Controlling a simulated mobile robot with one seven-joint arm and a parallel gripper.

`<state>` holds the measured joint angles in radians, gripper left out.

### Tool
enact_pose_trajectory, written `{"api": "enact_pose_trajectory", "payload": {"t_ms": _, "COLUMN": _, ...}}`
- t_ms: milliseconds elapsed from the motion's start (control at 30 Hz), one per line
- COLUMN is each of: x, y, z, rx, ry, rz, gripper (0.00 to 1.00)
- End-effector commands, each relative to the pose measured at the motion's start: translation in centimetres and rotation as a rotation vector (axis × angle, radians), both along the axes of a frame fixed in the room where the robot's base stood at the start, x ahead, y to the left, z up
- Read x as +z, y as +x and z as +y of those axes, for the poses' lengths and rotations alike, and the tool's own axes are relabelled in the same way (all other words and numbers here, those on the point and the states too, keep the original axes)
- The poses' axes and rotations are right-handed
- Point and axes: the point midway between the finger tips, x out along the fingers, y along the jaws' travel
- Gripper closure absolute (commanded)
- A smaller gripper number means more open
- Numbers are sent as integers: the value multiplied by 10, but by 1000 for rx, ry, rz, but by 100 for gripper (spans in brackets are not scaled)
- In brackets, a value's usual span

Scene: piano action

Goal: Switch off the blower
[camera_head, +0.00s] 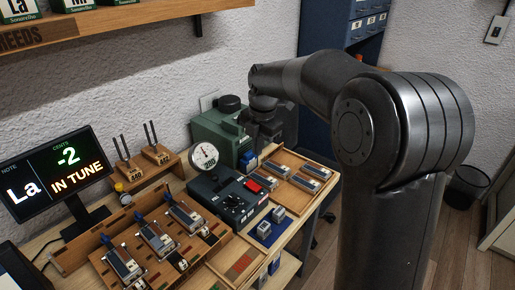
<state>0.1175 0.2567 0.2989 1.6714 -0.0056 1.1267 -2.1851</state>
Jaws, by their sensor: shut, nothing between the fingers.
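A dark blue-grey box (221,207) with a round dial gauge (204,155), knobs and a red switch (262,184) stands on the workbench. Behind it is a green box (217,133) with a black round cap on top. I cannot tell which of these two boxes is the blower, or how the red switch is set. My gripper (249,148) points down beside the right side of the green box, behind and above the red switch. It is shut and empty; its fingertips are small and dark here, and I cannot tell whether they touch the box.
A wooden tray (284,160) with several reed blocks lies to the right. A wooden rack (90,251) with more blocks is in front left. A tuner screen (54,178) reads "La", "-2", "IN TUNE". A blue cabinet (337,40) stands behind my arm.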

Motion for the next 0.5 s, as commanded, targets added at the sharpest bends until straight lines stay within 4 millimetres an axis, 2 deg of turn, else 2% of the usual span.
{"api": "enact_pose_trajectory", "payload": {"t_ms": 233, "x": 1, "y": 12, "z": 7, "rx": 0, "ry": 2, "rz": -1, "gripper": 100}}
{"api": "enact_pose_trajectory", "payload": {"t_ms": 500, "x": 1, "y": 12, "z": 7, "rx": 1, "ry": 1, "rz": -1, "gripper": 100}}
